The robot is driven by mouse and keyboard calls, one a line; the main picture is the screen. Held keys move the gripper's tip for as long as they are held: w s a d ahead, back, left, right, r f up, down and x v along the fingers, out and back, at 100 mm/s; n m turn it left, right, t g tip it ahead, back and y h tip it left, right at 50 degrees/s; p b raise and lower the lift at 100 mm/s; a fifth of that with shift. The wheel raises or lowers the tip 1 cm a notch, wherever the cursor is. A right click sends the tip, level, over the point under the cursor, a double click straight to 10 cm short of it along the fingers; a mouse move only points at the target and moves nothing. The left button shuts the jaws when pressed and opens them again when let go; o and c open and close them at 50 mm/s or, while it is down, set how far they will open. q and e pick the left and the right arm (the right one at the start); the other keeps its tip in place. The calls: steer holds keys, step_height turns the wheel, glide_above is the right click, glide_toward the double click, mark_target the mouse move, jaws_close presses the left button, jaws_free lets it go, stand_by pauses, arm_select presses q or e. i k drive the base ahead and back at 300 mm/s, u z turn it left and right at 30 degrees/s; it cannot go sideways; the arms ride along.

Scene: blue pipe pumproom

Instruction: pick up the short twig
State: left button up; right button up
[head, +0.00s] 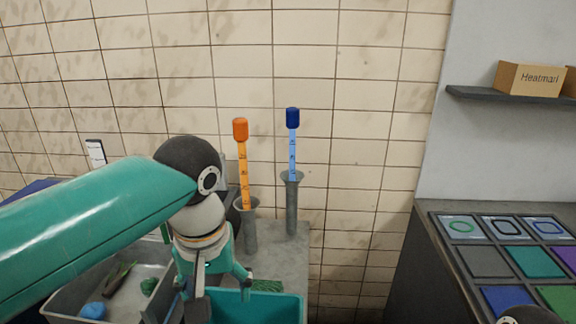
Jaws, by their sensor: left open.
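A thin brown-and-green piece that may be the short twig (120,277) lies in a grey tray (62,309) at the lower left; it is too small to be sure. My left gripper (214,290) points down with its fingers apart, to the right of that piece and in front of or over a teal bin (284,306). I see nothing between its fingers. My left arm hides part of the tray.
A blue lump (93,311) and a green lump (149,286) share the tray. An orange-topped gauge (243,160) and a blue-topped gauge (292,145) stand upright in grey holders behind my gripper. A counter with coloured squares (485,262) is at right.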

mark_target(121, 272)
steer(key=k, duration=0.95)
